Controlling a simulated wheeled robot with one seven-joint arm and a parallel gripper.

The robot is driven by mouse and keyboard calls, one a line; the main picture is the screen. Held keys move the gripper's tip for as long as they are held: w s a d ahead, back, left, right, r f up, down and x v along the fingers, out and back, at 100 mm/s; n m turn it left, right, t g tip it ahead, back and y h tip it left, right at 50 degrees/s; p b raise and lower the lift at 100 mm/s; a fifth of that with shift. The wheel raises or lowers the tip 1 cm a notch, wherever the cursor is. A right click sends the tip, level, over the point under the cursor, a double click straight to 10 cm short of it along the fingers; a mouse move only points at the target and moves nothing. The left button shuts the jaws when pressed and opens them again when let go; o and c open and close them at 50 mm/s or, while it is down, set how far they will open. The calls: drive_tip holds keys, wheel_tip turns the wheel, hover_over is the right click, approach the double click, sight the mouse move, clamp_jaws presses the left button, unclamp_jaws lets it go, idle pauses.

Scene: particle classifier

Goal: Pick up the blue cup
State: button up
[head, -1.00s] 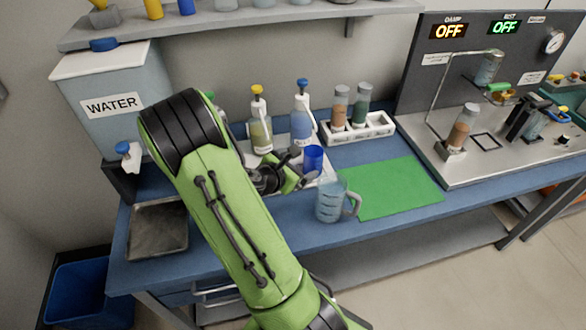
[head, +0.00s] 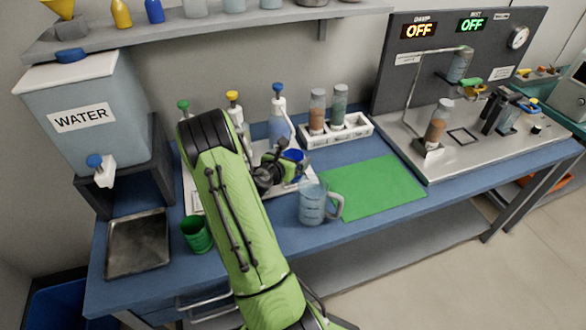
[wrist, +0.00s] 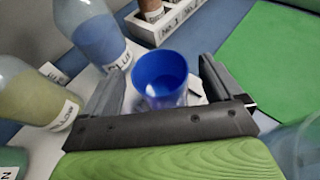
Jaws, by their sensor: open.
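The blue cup (wrist: 160,76) stands upright on a white tray, its open mouth facing up. In the wrist view it lies between the spread fingers of my open gripper (wrist: 162,88), toward their tips. I cannot tell whether either finger touches it. In the head view the blue cup (head: 294,156) is partly hidden behind my gripper (head: 285,168).
A blue-liquid bottle (wrist: 90,35) and a yellow one (wrist: 32,90) stand close on the left. A clear measuring jug (head: 313,204) stands at the front right, beside a green mat (head: 372,188). A green cup (head: 196,234) stands left of my arm. A vial rack (head: 336,131) is behind.

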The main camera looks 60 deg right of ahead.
sight(297, 153)
drive_tip(key=x, duration=0.4)
drive_tip(key=shift+a, duration=0.15)
drive_tip(key=c, duration=1.3)
drive_tip(key=shift+o, duration=0.2)
drive_tip(key=shift+r, duration=0.15)
drive_tip(key=a+f+v, duration=0.1)
drive_tip(key=f+v, duration=0.2)
drive_tip(key=v, duration=1.4)
drive_tip(key=shift+a, duration=0.55)
